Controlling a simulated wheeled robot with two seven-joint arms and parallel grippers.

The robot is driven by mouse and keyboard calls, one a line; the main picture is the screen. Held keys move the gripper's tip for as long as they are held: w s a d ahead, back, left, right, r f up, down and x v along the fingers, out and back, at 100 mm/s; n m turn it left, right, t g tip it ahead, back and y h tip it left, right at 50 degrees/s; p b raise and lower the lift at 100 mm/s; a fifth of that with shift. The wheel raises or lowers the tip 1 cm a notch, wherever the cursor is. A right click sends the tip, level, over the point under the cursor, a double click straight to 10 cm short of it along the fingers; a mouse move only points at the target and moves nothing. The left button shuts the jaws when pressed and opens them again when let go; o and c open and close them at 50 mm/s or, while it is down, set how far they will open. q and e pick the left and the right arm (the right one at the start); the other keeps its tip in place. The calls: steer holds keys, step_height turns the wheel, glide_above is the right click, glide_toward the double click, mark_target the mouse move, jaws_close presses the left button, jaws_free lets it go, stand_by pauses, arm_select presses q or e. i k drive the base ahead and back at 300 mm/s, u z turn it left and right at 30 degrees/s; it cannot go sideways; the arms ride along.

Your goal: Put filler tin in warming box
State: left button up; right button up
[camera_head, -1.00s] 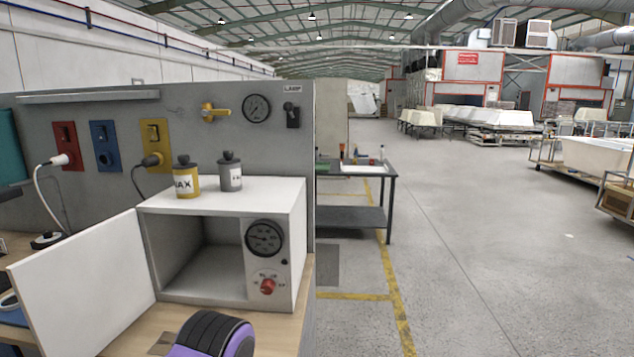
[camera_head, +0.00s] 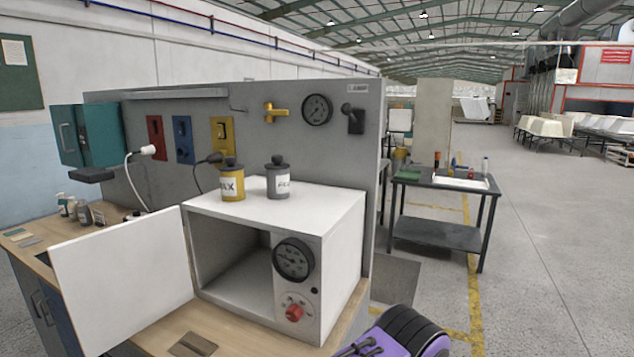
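The warming box (camera_head: 343,225) is a white box on the wooden bench. Its door (camera_head: 125,278) hangs open to the left, and the part of its inside that I see is empty. The filler tin (camera_head: 279,184), grey with a dark lid and a partly readable label, stands upright on top of the box. A yellow wax tin (camera_head: 232,184) stands upright to its left, a small gap apart. A purple and black part, apparently of my arm, shows at the bottom edge, right of the box. I see no gripper fingertips.
The wooden bench (camera_head: 160,335) carries a small dark plate (camera_head: 193,344) in front of the box and several bottles at the far left. A grey panel (camera_head: 240,105) with sockets and a gauge stands behind. Open floor and a dark side table (camera_head: 440,235) lie to the right.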

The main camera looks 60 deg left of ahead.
mark_target(267, 275)
steer(key=i, duration=2.75)
steer(key=u, duration=3.5)
